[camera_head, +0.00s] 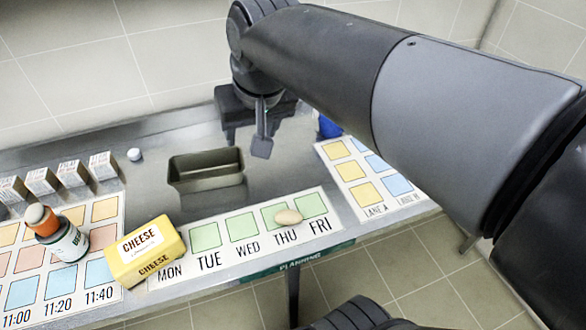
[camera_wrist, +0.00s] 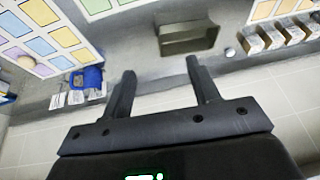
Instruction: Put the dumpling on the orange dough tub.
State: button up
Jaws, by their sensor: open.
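The dumpling, a small beige oval (camera_head: 288,217), lies on the weekday chart between the THU and FRI squares. An orange item with a paler top (camera_head: 40,217), which looks like the dough tub, is at the left of the head view. A dark bottle with a white label (camera_head: 66,243) overlaps it, and I cannot tell whether they touch. My gripper (camera_head: 262,143) is above the back of the counter, behind and right of the olive tray, away from the dumpling. Its fingers (camera_wrist: 160,66) are apart and empty.
A yellow cheese box (camera_head: 145,253) stands between the bottle and the weekday chart (camera_head: 240,250). The olive tray (camera_head: 207,183) is empty. Several small cartons (camera_head: 73,174) and a white knob-like object (camera_head: 134,154) are at the back left. A blue object (camera_wrist: 87,78) is near the right chart.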

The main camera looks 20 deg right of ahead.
jog(key=s+d+f+t+h, duration=0.1)
jog(key=s+d+f, duration=0.4)
jog(key=s+f, duration=0.2)
jog(key=shift+s+d, duration=0.4)
jog(key=shift+s, duration=0.25)
